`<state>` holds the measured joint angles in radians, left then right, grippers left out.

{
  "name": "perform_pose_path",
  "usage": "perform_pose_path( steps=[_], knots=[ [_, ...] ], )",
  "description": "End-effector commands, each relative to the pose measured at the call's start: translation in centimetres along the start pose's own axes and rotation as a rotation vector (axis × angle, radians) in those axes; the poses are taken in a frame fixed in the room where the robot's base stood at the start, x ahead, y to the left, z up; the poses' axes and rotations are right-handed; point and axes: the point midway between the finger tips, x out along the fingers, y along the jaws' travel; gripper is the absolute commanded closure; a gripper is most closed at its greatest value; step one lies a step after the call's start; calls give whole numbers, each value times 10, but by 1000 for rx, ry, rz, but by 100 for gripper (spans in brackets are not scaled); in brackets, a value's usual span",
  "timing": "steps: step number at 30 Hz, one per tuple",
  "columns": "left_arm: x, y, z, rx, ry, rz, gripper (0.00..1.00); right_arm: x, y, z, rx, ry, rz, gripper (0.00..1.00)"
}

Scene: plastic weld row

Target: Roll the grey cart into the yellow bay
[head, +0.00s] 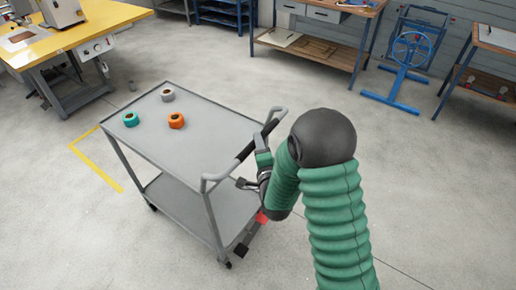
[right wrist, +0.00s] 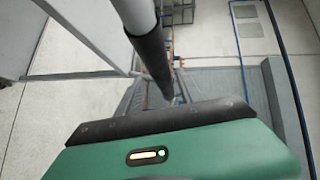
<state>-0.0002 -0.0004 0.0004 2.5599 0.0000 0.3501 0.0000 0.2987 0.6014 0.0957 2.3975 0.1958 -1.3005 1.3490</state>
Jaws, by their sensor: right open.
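The grey cart (head: 190,135) stands upright on the floor in the head view, with its handle (head: 245,152) on the right side. Yellow floor lines of the bay (head: 95,168) form a corner just left of the cart; the rest of the bay is hidden or out of view. My right gripper (head: 253,171) is open at the handle's dark grip, with no clear sign of contact. My left gripper is out of view.
A yellow-topped table (head: 70,37) stands at upper left, a workbench (head: 310,48) and blue wheeled stand (head: 405,75) at the back. Floor left of the yellow lines is clear.

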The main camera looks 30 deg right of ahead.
Motion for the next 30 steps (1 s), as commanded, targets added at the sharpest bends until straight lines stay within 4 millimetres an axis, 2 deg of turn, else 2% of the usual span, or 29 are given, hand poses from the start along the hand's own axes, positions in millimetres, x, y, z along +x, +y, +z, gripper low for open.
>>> perform_pose_path(
  steps=[3, 6, 14, 24, 30],
  knots=[
    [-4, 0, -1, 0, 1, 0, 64, 18, -3, 1, 0, -1, -1, 56],
    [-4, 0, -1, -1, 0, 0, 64, 25, -3, 0, -1, -1, -1, 56],
    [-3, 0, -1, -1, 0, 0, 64, 27, -2, 0, 0, 0, 0, 56],
    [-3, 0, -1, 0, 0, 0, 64, 27, -1, 0, 0, 0, 1, 100],
    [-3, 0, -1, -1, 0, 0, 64, 27, 0, 0, 0, 0, 3, 100]
  ],
)
